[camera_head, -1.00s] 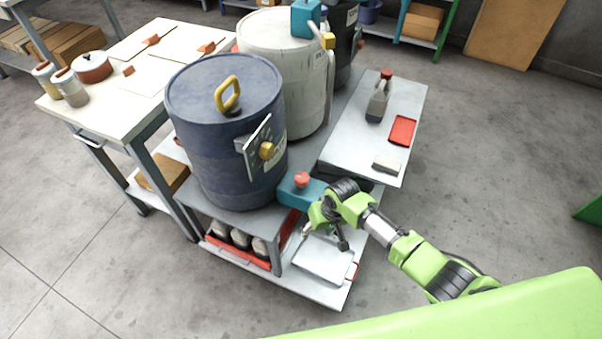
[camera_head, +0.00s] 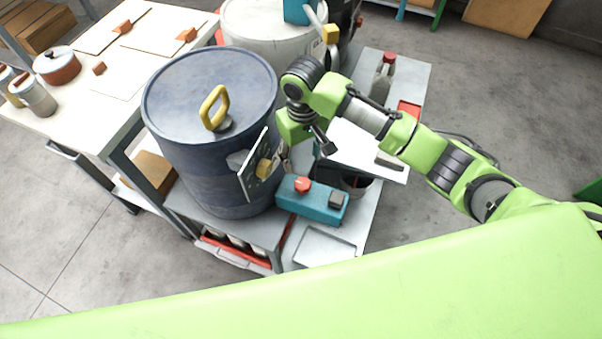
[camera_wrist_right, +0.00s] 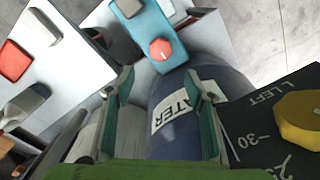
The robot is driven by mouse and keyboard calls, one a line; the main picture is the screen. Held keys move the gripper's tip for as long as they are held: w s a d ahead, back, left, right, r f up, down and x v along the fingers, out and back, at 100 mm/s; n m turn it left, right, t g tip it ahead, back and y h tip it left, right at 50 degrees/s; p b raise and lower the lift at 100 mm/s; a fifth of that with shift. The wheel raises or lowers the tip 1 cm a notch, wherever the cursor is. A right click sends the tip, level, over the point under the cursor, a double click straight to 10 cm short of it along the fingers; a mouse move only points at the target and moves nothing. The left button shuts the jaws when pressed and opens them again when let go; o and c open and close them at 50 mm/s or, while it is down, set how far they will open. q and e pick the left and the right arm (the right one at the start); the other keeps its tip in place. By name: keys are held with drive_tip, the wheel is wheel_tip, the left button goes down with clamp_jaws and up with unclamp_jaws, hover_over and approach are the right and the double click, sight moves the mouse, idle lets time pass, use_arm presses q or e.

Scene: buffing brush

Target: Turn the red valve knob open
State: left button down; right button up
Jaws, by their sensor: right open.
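The red knob (camera_head: 302,185) sits on the left part of a teal box (camera_head: 325,204) at the edge of the shelf, beside the blue drum. It also shows in the right wrist view (camera_wrist_right: 161,49), beyond the fingers. My right gripper (camera_head: 303,150) is above and behind the knob in the head view, close to the drum's dial plate. Its two fingers stand apart in the right wrist view (camera_wrist_right: 160,100), with nothing held between them; the drum's white label shows behind. The knob looks clear of the fingers. My left gripper is out of view.
The blue drum (camera_head: 205,130) carries a dark dial plate with a yellow knob (camera_head: 264,168), very near my right gripper. A white drum (camera_head: 262,22) stands behind.

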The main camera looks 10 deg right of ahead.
hover_over(303, 183)
drive_tip(key=f, duration=0.5)
drive_tip(key=shift+s+f, duration=0.2)
drive_tip(key=shift+f, duration=0.15)
wheel_tip(303, 183, down, 6)
drive_tip(key=shift+w+b, duration=0.15)
drive_tip(key=shift+b, duration=0.15)
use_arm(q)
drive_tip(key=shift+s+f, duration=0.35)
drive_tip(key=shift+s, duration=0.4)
use_arm(e)
drive_tip(key=c, duration=1.1)
